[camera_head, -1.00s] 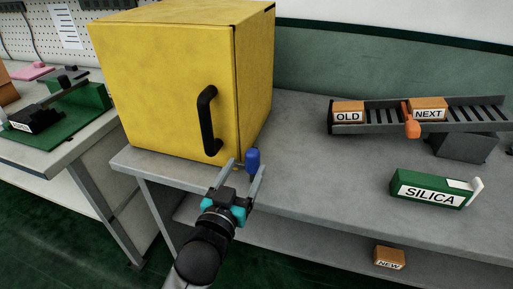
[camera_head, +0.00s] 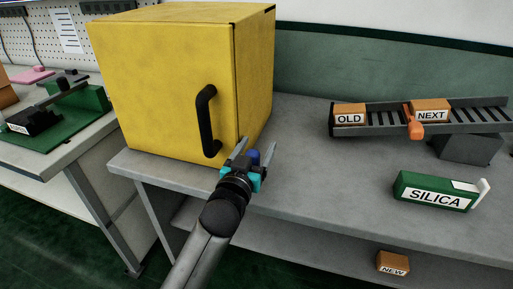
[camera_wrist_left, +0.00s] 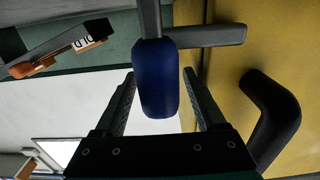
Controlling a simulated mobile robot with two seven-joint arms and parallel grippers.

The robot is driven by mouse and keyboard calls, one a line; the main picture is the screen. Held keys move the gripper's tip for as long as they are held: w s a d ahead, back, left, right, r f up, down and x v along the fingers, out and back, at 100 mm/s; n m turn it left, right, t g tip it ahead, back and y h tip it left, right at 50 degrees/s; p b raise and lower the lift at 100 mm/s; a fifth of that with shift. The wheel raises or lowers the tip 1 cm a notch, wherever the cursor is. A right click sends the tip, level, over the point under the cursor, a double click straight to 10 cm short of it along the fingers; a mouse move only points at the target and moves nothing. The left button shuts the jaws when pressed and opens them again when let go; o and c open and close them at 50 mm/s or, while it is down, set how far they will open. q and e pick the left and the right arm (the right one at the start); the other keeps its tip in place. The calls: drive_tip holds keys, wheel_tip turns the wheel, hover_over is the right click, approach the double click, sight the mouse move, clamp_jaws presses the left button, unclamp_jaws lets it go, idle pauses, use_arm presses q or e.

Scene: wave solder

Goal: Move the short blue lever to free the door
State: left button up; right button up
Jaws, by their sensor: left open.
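The short blue lever (camera_head: 254,158) is by the lower right front of the yellow cabinet (camera_head: 165,85), partly hidden by my gripper. In the left wrist view the blue grip (camera_wrist_left: 157,80) hangs on a grey stem with a grey crossbar beside it. My left gripper (camera_head: 257,147) is open, its fingers on either side of the blue grip. In the wrist view a gap shows between each finger and the grip. The cabinet door is shut, and its black handle (camera_head: 206,120) is just left of my gripper. My right gripper is not in view.
On the grey bench (camera_head: 310,175), a rack (camera_head: 470,120) holds orange boxes marked OLD (camera_head: 349,114) and NEXT (camera_head: 431,111). A green SILICA box (camera_head: 435,192) lies nearer. A NEW box (camera_head: 392,263) is on the lower shelf. The bench right of my gripper is clear.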

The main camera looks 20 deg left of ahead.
use_arm(q)
clamp_jaws()
idle(0.5)
idle(0.8)
